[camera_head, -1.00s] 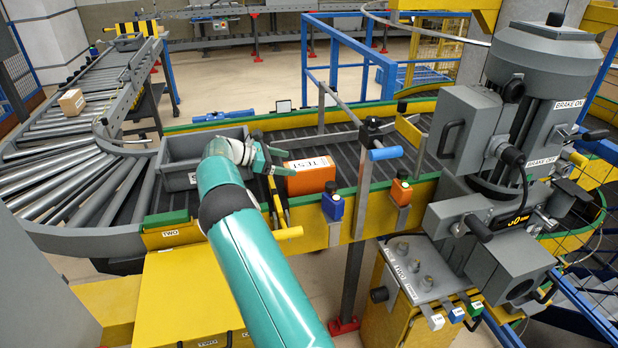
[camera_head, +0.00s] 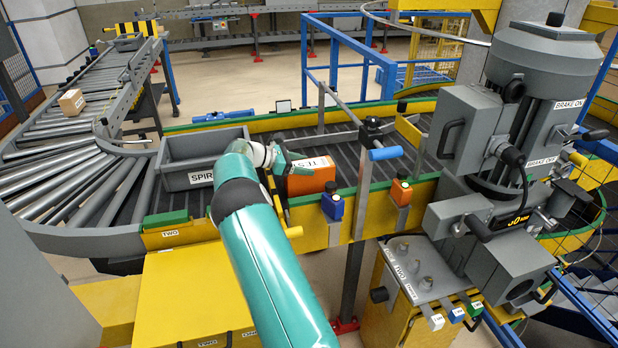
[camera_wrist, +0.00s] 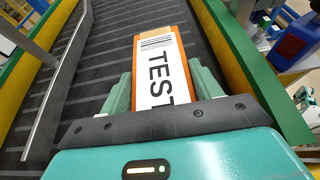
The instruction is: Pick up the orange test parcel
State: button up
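The orange test parcel (camera_head: 312,180) lies on the dark conveyor belt, with a white label on top; the wrist view shows the label's barcode and the word TEST on the parcel (camera_wrist: 160,75). My gripper (camera_head: 287,165) is at the parcel's left end in the head view. In the wrist view my gripper (camera_wrist: 162,88) has one green finger along each long side of the parcel, close to it. The fingers are apart; whether they touch the sides is hard to tell. The near end of the parcel is hidden by my gripper's body.
A grey bin (camera_head: 190,165) marked SPIR stands on the belt just left of my gripper. Yellow and green side rails (camera_head: 428,185) border the belt. A blue-handled post (camera_head: 371,165) stands right of the parcel. A brown box (camera_head: 72,102) sits on the roller conveyor.

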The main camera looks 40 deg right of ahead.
jog(key=shift+r, duration=0.1)
jog(key=c, duration=0.8)
notch_tip(320, 180, up, 10)
jog(key=o, duration=1)
jog(key=shift+c, duration=0.9)
